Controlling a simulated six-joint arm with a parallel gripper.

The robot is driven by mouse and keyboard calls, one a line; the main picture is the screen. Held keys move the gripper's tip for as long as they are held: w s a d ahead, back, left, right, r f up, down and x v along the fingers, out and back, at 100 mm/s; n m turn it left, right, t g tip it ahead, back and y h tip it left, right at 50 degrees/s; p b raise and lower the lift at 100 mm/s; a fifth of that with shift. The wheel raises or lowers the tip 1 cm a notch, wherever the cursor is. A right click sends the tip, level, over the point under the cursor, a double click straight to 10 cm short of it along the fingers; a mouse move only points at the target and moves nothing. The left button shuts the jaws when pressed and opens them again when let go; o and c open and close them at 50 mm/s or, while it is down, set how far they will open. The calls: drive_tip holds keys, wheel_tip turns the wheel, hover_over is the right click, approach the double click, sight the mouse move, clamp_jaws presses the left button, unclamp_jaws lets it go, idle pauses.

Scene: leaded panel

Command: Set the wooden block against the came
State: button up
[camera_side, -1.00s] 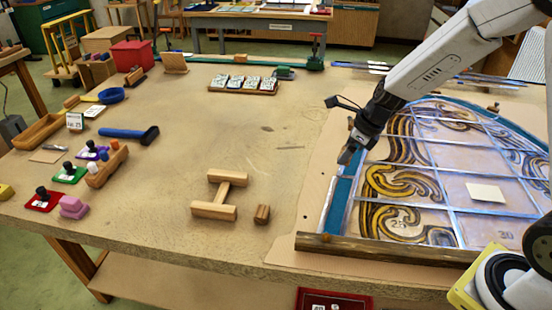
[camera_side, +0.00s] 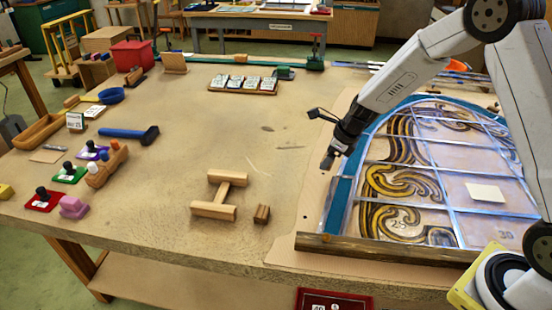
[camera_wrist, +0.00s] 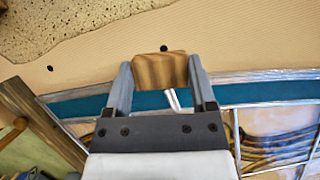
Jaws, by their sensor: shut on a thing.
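My gripper (camera_wrist: 160,64) is shut on a small brown striped wooden block (camera_wrist: 160,72), which sits between the two fingertips in the wrist view. In the side view my gripper (camera_side: 328,163) is just left of the stained-glass panel's curved left edge, and the held block is hard to make out there. The silvery came (camera_wrist: 265,76) runs along the outer edge of the teal border glass (camera_wrist: 240,94). The block appears over the tan board beside the came and partly overlaps it in the picture. I cannot tell whether they touch.
A dark wooden bar (camera_side: 380,249) lies along the panel's (camera_side: 485,191) front edge. Another small block (camera_side: 262,214) and an H-shaped wooden piece (camera_side: 220,195) stand on the bench left of the board. A hammer (camera_side: 130,134) lies farther left. The bench's middle is clear.

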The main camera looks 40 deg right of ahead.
drive_tip(key=shift+w+f, duration=0.25)
drive_tip(key=shift+f, duration=1.6)
drive_tip(key=o, duration=1.3)
drive_tip(key=shift+f, duration=0.1)
drive_tip(key=shift+c, duration=0.2)
drive_tip(key=v, duration=1.2)
drive_tip(key=shift+s, duration=0.15)
